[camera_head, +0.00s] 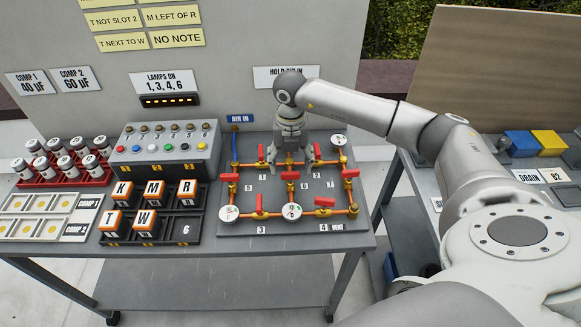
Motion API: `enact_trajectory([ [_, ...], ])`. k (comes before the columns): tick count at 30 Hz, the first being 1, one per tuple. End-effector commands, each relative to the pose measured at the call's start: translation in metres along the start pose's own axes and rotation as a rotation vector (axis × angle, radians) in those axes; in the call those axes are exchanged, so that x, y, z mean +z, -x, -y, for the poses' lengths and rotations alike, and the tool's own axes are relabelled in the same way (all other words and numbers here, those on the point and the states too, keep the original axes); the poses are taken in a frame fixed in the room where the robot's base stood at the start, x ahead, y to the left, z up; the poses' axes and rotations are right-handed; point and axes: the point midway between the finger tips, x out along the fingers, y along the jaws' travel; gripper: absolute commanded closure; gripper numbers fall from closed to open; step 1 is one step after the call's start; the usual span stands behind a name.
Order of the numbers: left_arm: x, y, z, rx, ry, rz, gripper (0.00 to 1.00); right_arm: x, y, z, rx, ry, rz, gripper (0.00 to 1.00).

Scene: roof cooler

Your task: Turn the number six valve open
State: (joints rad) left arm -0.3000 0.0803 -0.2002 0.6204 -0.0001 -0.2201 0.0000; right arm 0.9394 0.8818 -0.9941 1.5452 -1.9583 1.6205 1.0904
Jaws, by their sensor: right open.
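The valve board (240,214) is a dark plate on the table with orange pipes and several red-handled valves. A small label reading 6 (304,185) sits just right of the middle red valve (290,176) on the centre pipe; its exact open or closed position is too small to tell. My right gripper (291,158) is open and points down over the back pipe, behind the middle valve. It hides part of the back pipe and a fitting there. I cannot tell whether its fingertips touch anything. My left gripper is not in view.
Round white gauges (292,212) sit on the pipes. Left of the board are a lettered block rack (193,233), a grey button box (170,172) and a red can rack (62,182). My right arm crosses the gap to a second table (424,178).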

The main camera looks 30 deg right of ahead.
Motion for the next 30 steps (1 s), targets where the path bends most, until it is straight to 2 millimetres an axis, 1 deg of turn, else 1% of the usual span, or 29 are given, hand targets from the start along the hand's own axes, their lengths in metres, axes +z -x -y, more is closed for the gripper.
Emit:
enact_trajectory([
  [1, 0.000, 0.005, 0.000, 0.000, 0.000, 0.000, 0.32, -0.001, -0.007, 0.001, -0.003, 0.000, -0.004, 0.32],
  [3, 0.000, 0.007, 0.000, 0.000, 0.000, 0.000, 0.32, -0.001, -0.017, 0.000, -0.001, 0.000, -0.003, 0.32],
  [7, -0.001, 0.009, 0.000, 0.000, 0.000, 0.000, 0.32, -0.001, -0.030, -0.001, 0.001, 0.000, -0.002, 0.32],
  [11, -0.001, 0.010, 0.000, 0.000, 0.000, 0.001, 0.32, 0.000, -0.035, 0.000, 0.001, 0.001, 0.000, 0.32],
  [17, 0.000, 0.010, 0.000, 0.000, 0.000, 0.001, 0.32, 0.000, -0.036, 0.000, 0.001, 0.001, 0.000, 0.32],
  [18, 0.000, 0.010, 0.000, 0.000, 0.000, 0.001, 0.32, 0.000, -0.036, 0.000, 0.001, 0.001, 0.000, 0.33],
  [28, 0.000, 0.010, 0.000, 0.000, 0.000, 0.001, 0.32, 0.000, -0.035, -0.001, 0.002, 0.001, 0.000, 0.76],
  [30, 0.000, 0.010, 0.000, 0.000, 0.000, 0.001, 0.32, 0.000, -0.035, -0.001, 0.002, 0.001, 0.000, 0.78],
])
